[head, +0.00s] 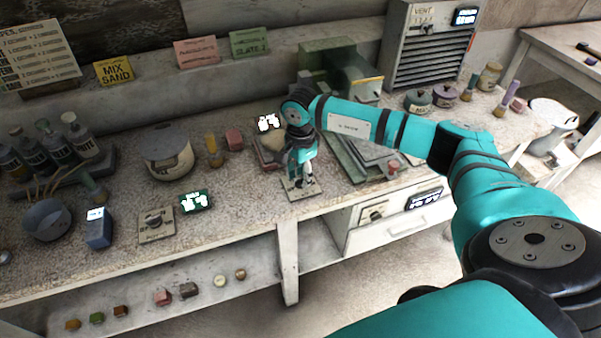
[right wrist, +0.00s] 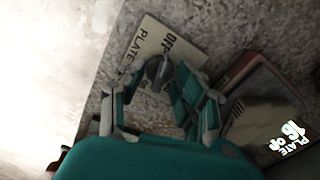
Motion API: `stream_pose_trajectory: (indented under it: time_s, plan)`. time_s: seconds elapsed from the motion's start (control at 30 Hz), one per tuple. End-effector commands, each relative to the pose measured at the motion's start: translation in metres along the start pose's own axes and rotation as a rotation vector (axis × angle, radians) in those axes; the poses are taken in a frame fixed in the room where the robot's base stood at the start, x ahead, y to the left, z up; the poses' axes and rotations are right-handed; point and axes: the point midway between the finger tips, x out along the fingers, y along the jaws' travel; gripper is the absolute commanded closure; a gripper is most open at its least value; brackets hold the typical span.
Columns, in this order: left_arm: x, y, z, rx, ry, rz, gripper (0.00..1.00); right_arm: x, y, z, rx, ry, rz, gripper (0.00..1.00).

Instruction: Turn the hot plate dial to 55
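The hot plate dial is a small dark knob (right wrist: 156,67) on a pale card (right wrist: 168,48) lettered "OFF" and "PLATE" in the right wrist view. The card (head: 298,194) lies near the bench's front edge in the head view. My right gripper (head: 303,178) points down over it and hides most of the knob. In the right wrist view the gripper's fingers (right wrist: 155,84) are apart, one on each side of the knob; contact cannot be told. The hot plate (right wrist: 262,105) stands beside the card, its display (right wrist: 286,138) seeming to read 16. My left gripper is out of view.
Another dial (head: 155,221) on a card and its display (head: 195,200) stand left along the bench. A third dial (head: 374,213) sits on the bench front. A lidded pot (head: 168,150) and a glass-sided balance (head: 340,70) stand behind.

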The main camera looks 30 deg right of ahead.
Motion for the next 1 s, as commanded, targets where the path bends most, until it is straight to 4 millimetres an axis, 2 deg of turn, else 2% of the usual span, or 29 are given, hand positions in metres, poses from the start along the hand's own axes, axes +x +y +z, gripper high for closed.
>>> stream_pose_trajectory:
  time_s: [0.13,0.3,0.4,0.77,1.0]
  plan:
    - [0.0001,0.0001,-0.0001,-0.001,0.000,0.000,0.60,0.0000,0.0001,0.0000,0.000,0.000,0.000,0.68]
    - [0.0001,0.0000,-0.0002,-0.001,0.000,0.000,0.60,-0.0002,0.0000,0.0000,0.000,0.000,0.000,0.90]
    - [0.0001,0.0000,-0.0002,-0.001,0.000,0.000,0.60,-0.0003,0.0000,0.0000,0.000,0.000,0.000,1.00]
    - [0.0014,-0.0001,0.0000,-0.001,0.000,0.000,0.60,-0.0002,-0.0001,-0.0001,0.018,0.000,0.000,1.00]
    - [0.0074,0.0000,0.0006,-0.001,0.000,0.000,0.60,0.0006,-0.0004,0.0000,0.119,-0.001,-0.001,1.00]
